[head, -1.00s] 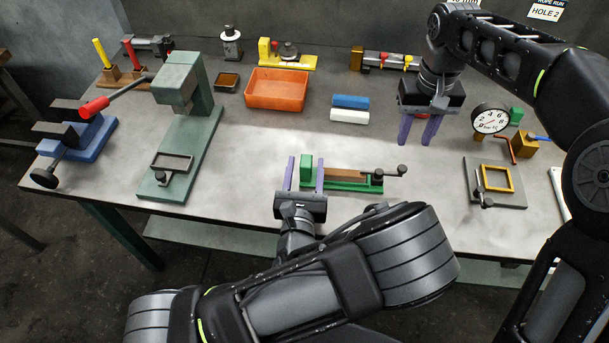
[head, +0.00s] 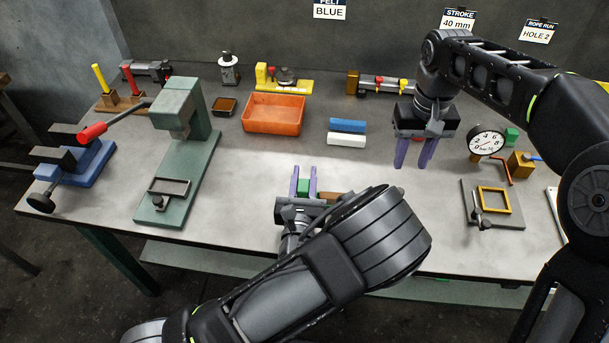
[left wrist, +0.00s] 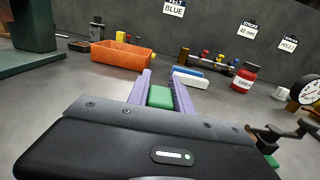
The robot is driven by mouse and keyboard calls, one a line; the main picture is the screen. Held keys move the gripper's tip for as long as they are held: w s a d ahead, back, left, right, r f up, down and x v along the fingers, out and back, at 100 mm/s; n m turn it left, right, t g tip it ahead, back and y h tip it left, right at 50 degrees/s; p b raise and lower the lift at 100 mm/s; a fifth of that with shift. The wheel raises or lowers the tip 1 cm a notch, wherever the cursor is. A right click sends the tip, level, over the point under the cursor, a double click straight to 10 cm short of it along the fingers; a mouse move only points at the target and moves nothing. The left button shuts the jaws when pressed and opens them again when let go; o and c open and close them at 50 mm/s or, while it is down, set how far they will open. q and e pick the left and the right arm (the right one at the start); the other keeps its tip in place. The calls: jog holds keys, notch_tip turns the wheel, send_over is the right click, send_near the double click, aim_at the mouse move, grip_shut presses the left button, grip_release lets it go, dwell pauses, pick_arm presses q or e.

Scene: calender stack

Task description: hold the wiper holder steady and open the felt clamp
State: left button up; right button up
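The wiper holder is a green fixture with a brown strip. Its green end block (head: 304,187) shows between the purple fingers of my left gripper (head: 303,182), and my left arm covers most of the rest. In the left wrist view the block (left wrist: 160,97) fills the space between the fingers, so the gripper looks shut on it. The holder's dark crank (left wrist: 292,133), apparently the felt clamp's handle, shows at the right of that view, where the clamp itself is hidden. My right gripper (head: 414,153) is open and empty above the table, right of the holder.
A blue felt roll (head: 348,125) and a white one (head: 346,139) lie behind the holder, beside an orange bin (head: 272,116). A pressure gauge (head: 487,143) and a yellow-framed plate (head: 493,202) stand right. A green press (head: 181,125) stands left. A wall card reads FELT BLUE (head: 330,8).

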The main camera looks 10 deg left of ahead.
pick_arm(q)
grip_shut()
dwell(0.9)
